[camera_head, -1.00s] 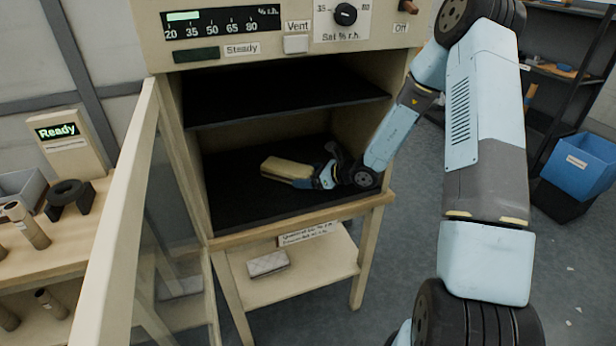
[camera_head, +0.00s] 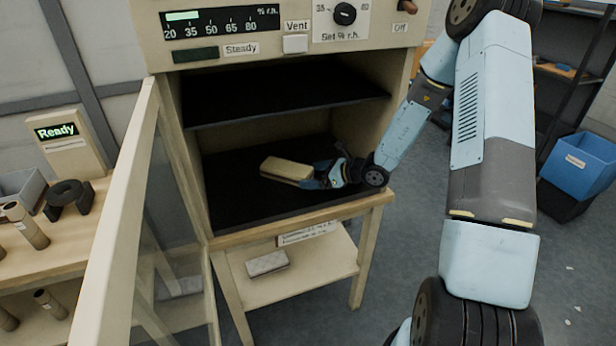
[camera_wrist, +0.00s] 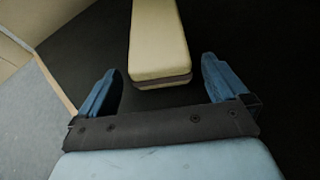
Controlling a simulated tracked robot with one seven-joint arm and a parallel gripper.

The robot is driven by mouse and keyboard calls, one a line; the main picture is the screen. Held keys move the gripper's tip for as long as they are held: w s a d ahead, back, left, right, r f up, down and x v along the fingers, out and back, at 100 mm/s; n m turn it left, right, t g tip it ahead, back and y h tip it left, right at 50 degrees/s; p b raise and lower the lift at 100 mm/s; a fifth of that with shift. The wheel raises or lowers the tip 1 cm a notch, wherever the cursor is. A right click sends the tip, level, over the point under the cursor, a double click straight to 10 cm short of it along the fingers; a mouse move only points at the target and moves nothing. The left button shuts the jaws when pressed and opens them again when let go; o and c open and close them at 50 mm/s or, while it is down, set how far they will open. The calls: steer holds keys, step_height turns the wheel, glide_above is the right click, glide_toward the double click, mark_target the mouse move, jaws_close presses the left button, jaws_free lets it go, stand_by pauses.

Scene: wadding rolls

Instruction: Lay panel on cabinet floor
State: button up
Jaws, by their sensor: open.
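The panel (camera_head: 286,169), a pale yellow block with a dark underside layer, lies on the black cabinet floor (camera_head: 237,202). In the wrist view the panel (camera_wrist: 158,45) points away from me, its near end just ahead of and between my two blue fingers. My gripper (camera_head: 312,178) is low inside the cabinet at the panel's right end. In the wrist view my gripper (camera_wrist: 160,88) is open, with a gap on both sides of the panel and dark floor showing between. The panel's far end is cut off in the wrist view.
A black shelf (camera_head: 290,98) spans the cabinet above my gripper. The glass door (camera_head: 120,220) stands open at the left. The cabinet's wooden front edge (camera_head: 300,218) runs below my arm. A grey patterned block (camera_head: 267,263) lies on the lower shelf. The floor right of the cabinet is mostly clear.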

steer(key=v, duration=0.8)
steer(key=shift+s+d+r, duration=0.15)
steer(key=shift+d+r, duration=0.05)
steer(key=s+a+r+n+g+h, duration=0.3)
steer(key=s+r+n+g+h, duration=0.15)
steer(key=s+r+n, duration=1.05)
steer(key=s+d+r+n+t+h, duration=0.3)
steer(key=s+d+r+n+h, duration=0.4)
steer(key=s+d+r, duration=0.3)
steer(key=s+r+n, duration=0.1)
steer(key=s+r, duration=0.3)
steer(key=s, duration=0.1)
steer(key=shift+d+r+n, duration=0.3)
steer(key=shift+d+n, duration=0.1)
steer(key=shift+s+t, duration=0.15)
steer(key=shift+t, duration=0.1)
steer(key=shift+c, duration=0.2)
